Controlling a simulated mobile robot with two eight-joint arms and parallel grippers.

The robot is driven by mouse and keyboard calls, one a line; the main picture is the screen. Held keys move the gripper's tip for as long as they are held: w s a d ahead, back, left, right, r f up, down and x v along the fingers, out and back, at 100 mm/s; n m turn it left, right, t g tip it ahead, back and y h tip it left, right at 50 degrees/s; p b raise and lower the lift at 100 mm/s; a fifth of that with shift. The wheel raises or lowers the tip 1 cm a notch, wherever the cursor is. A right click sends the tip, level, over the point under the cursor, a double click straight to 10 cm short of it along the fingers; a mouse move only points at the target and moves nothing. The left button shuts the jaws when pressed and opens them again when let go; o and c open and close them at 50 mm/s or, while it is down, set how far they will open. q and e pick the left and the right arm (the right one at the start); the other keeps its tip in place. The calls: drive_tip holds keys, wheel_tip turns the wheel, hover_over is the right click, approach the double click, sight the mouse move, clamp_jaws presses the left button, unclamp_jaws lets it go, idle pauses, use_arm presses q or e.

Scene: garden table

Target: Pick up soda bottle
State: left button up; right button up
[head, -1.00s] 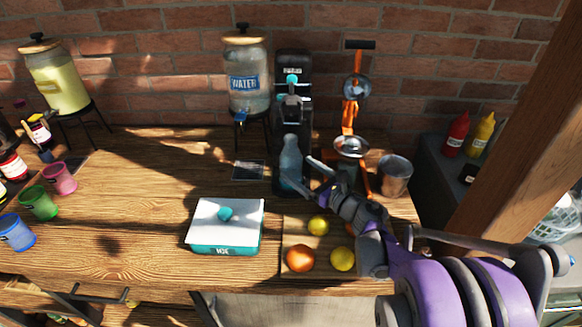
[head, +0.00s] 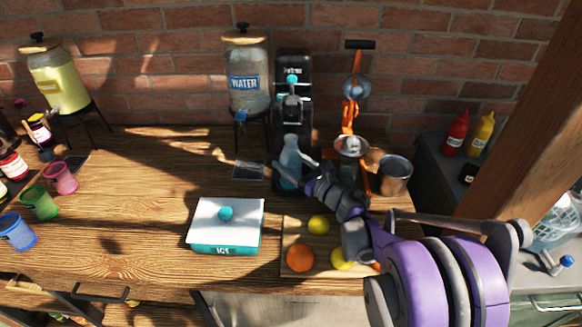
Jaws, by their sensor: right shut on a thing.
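The soda bottle (head: 291,155), clear and bluish, stands about upright in front of the black soda machine (head: 293,68), below its nozzle. My right gripper (head: 292,178) comes in from the lower right and is shut on the lower part of the bottle. The fingers and wrist hide part of the bottle's base, so I cannot tell whether it still touches the machine's foot. My left gripper is not in view.
A water dispenser (head: 246,72) stands just left of the machine. An orange-handled press (head: 352,146) and a metal cup (head: 395,174) are close on the right. In front are an ice box (head: 225,236) and a board with fruit (head: 300,257). The table's left middle is clear.

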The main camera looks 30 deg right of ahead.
sight(295, 145)
clamp_jaws()
drive_tip(key=shift+r, duration=0.1)
drive_tip(key=shift+s+a+r, duration=0.1)
drive_tip(key=shift+s+r, duration=0.05)
drive_tip(key=shift+r, duration=0.2)
drive_tip(key=shift+r+p, duration=0.4)
drive_tip(key=shift+r, duration=2.75)
drive_tip(key=s+a, duration=0.5)
drive_tip(key=s, duration=0.3)
drive_tip(key=s+a, duration=0.5)
drive_tip(key=s, duration=0.3)
drive_tip(key=shift+s+p, duration=0.3)
drive_tip(key=shift+p, duration=0.1)
drive_tip(key=shift+a, duration=0.15)
